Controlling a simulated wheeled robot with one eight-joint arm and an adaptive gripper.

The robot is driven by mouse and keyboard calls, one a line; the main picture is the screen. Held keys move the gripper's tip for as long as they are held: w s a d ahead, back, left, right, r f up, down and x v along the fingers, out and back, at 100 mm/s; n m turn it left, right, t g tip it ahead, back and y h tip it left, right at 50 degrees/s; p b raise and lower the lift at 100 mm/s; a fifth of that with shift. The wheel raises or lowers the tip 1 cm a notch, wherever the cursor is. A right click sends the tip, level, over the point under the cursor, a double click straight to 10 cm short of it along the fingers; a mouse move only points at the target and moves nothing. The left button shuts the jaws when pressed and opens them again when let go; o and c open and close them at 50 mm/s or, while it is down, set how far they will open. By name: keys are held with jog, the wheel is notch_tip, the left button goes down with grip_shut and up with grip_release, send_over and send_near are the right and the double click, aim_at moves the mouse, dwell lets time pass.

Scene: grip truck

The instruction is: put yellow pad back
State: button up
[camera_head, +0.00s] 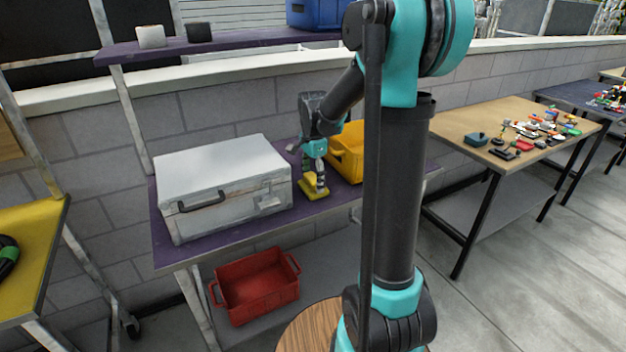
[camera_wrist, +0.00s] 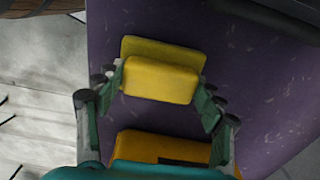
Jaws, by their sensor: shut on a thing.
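The yellow pad (camera_head: 307,190) is at the purple table's surface, between the silver case and the yellow crate. In the wrist view the pad (camera_wrist: 160,80) is a block between my two fingers, with a flat yellow piece (camera_wrist: 165,49) just behind it. I cannot tell whether that piece belongs to the pad or is a separate one under it. My gripper (camera_head: 320,186) points down and is shut on the pad; the fingers (camera_wrist: 162,88) press its two short sides. I cannot tell if the pad touches the table.
The silver case (camera_head: 225,170) stands to the left on the purple table (camera_head: 240,230). The yellow crate (camera_head: 347,150) is close behind to the right; its edge shows in the wrist view (camera_wrist: 165,146). A shelf (camera_head: 240,42) runs above. A red crate (camera_head: 257,285) is below.

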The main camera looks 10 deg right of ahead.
aim_at(313, 177)
jog(key=shift+f, duration=0.15)
jog(key=o, duration=1.1)
notch_tip(313, 177, up, 12)
jog(key=s+d+f+n+t, duration=0.2)
jog(key=s+f+n, duration=0.5)
jog(key=s+f, duration=0.2)
jog(key=s+d+f+n+t, duration=0.2)
jog(key=s+f+n, duration=0.5)
jog(key=s, duration=0.6)
notch_tip(313, 177, down, 3)
jog(key=shift+r, duration=0.15)
